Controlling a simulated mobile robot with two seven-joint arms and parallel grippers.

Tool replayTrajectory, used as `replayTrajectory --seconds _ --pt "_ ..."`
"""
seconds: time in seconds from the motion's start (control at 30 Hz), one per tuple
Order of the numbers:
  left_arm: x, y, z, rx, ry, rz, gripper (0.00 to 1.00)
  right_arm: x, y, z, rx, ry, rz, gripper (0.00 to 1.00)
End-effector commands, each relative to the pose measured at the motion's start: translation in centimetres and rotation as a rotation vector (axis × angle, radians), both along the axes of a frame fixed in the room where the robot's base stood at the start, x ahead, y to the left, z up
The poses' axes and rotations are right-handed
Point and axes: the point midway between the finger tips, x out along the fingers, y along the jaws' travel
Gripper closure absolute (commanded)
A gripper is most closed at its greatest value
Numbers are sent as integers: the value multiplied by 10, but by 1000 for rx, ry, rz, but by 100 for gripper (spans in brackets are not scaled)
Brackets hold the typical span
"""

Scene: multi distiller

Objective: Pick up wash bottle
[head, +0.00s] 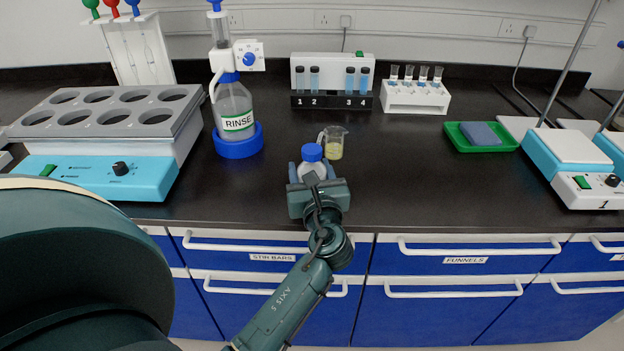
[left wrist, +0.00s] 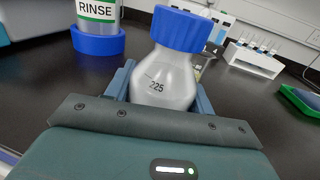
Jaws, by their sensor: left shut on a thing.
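The wash bottle appears to be the translucent whitish bottle with a blue screw cap (head: 311,153). In the left wrist view the bottle (left wrist: 163,82) carries the mark 225 and stands between the fingers. My left gripper (head: 314,179) is shut on its body, with one finger on each side. The lower part of the bottle is hidden behind the gripper, so I cannot tell whether its base touches the bench. My right gripper is not in view.
A small beaker with yellow liquid (head: 335,151) stands close behind and right of the bottle. The RINSE bottle (head: 235,106) in its blue ring is to the left. A tube rack (head: 416,98) and green tray (head: 462,142) are farther right. The bench front right of my gripper is clear.

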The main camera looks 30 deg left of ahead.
Motion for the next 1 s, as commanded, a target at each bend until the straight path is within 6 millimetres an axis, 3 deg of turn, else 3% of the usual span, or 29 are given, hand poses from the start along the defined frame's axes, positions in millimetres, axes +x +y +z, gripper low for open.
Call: replayTrajectory --seconds 0.1,0.43,0.7,1.0 --pt "0 0 1 1 -2 0 59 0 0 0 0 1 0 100" --pt "0 0 10 2 -2 0 60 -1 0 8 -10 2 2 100" --pt "0 0 51 2 -1 0 60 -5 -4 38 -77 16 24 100" --pt "0 0 91 3 -1 0 60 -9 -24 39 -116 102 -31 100"
